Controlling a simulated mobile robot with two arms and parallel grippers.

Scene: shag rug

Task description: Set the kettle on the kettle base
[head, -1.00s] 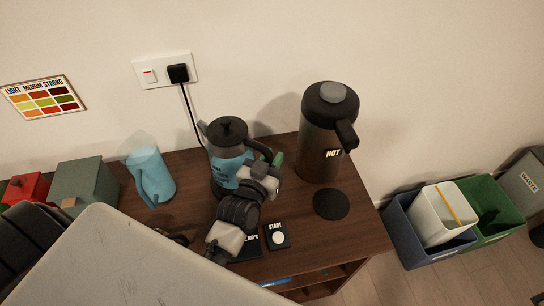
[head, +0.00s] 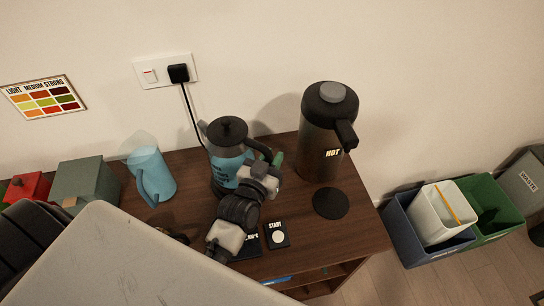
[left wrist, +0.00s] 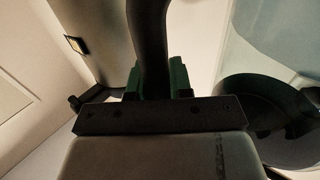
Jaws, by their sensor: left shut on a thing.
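The kettle (head: 229,166) has a water-blue clear body, a black lid and a black handle. It stands upright, or nearly so, at the back of the wooden counter. My left gripper (head: 277,160) is shut on the handle at the kettle's right side. In the left wrist view, the dark handle (left wrist: 149,45) runs between the green fingers, with part of the blue body at the right. The kettle base cannot be made out clearly; my left arm and the kettle cover that area, so I cannot tell whether the kettle touches it. My right gripper is out of view.
A tall dark flask marked HOT (head: 325,135) stands right of the kettle, behind a round black mat (head: 330,203). A blue jug (head: 152,178) stands at the left. A START button (head: 278,236) lies in front. A cord drops from the wall plug (head: 178,73) behind the kettle.

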